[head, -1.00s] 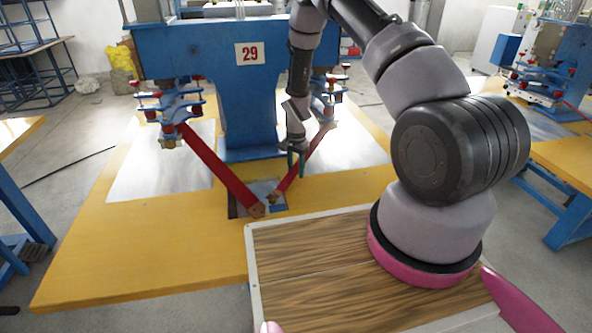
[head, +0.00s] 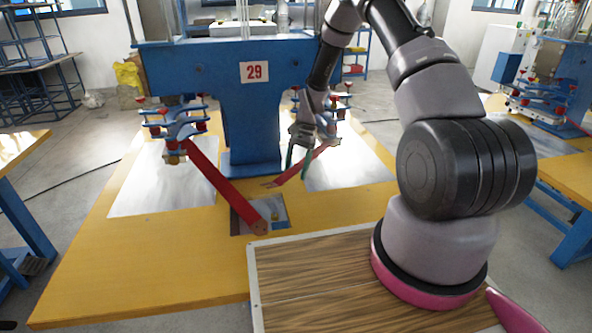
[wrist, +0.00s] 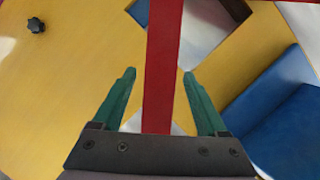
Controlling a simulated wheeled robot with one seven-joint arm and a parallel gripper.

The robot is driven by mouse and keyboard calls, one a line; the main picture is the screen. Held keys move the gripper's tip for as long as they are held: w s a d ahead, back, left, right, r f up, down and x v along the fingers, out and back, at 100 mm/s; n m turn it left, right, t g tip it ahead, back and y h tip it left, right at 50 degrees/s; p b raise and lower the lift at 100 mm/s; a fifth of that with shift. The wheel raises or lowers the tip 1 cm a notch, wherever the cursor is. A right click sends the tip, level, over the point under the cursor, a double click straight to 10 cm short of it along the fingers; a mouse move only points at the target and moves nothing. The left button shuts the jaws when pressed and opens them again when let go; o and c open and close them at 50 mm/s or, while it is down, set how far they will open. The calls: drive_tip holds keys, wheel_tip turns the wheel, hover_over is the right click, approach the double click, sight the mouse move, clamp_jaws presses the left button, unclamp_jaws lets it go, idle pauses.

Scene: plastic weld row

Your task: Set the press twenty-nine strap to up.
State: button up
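Press twenty-nine is a blue machine (head: 246,110) with a "29" sign, and two red straps show on it. The left strap (head: 222,184) slopes down from the left clamp head to a small plate in the table. The right strap (head: 300,167) slopes at a shallower angle from the right head, its free end above the table. My gripper (head: 299,158) is at this right strap. In the wrist view, its green fingers are open on both sides of the red strap (wrist: 161,65), with gaps between.
The yellow table (head: 130,260) carries two pale sheets, left (head: 150,185) and right (head: 350,165). A recessed plate (head: 277,211) lies at its middle. A black knob (wrist: 36,25) shows in the wrist view. Another blue press (head: 550,85) stands at the far right.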

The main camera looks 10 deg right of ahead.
drive_tip(key=v, duration=1)
drive_tip(key=shift+w+d+r, duration=0.15)
drive_tip(key=shift+r, duration=0.2)
drive_tip(key=s+d+r+n+t, duration=0.1)
drive_tip(key=s+r, duration=0.2)
drive_tip(key=r, duration=0.5)
drive_tip(key=s+r+n+t+h, duration=0.1)
drive_tip(key=s+r+t, duration=0.15)
drive_tip(key=r, duration=0.55)
drive_tip(key=s+d+r+n+t, duration=0.1)
drive_tip(key=s+r, duration=0.3)
drive_tip(key=r, duration=0.5)
drive_tip(key=s+d+r+n+t, duration=0.1)
drive_tip(key=s+r, duration=0.4)
drive_tip(key=s, duration=0.5)
drive_tip(key=s+r+n+t, duration=0.1)
drive_tip(key=s+r+t, duration=0.3)
drive_tip(key=s, duration=0.6)
drive_tip(key=shift+d+r+n, duration=0.4)
drive_tip(key=shift+r, duration=0.25)
